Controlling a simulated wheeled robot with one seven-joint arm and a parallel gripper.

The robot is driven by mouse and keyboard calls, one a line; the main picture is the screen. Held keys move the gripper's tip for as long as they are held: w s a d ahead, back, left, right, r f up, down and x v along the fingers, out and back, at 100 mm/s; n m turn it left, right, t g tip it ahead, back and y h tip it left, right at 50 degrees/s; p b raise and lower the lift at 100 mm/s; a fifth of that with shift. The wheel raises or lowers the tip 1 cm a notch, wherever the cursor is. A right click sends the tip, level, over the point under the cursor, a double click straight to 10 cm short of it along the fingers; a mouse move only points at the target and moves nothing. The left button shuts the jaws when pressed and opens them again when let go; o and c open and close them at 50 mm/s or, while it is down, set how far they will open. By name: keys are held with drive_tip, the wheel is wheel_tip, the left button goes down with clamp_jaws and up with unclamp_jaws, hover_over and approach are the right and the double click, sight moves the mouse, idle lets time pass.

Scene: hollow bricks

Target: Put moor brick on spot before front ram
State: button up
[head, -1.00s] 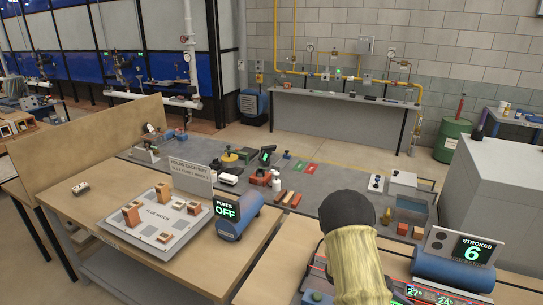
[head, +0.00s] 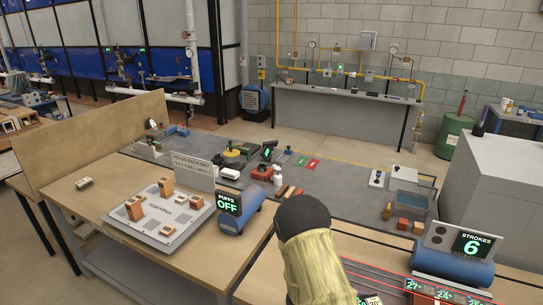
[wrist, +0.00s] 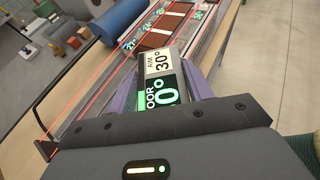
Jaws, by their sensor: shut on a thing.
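In the wrist view my gripper (wrist: 163,76) has its purple fingers shut on both sides of a block with a display. The block (wrist: 158,62) reads "AIM 30°" on a pale panel, and "OOR" with a large 0° on a dark panel; the start of that word is cut off, so this looks like the moor brick. It is held at the near end of a red-lined track (wrist: 108,85); I cannot tell whether it touches. In the head view my sleeved arm hides the gripper. A blue cylinder with a "STROKES 6" display (head: 470,246) stands beside the track.
Brown and white bricks (wrist: 163,30) lie on the track. Another blue cylinder (head: 240,212) with a "PUFFS OFF" display stands on the left table beside a grey board (head: 182,228) bearing several bricks. The grey bench (head: 335,188) behind holds loose tools. A thin dark rail (wrist: 52,110) stands left.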

drive_tip(key=a+f+n+t+y, duration=0.2)
drive_tip(key=a+f+n+t, duration=0.35)
drive_tip(key=a, duration=0.45)
wheel_tip(320, 180, down, 9)
drive_tip(key=b, duration=1)
drive_tip(key=shift+a, duration=0.4)
drive_tip(key=shift+t, duration=0.25)
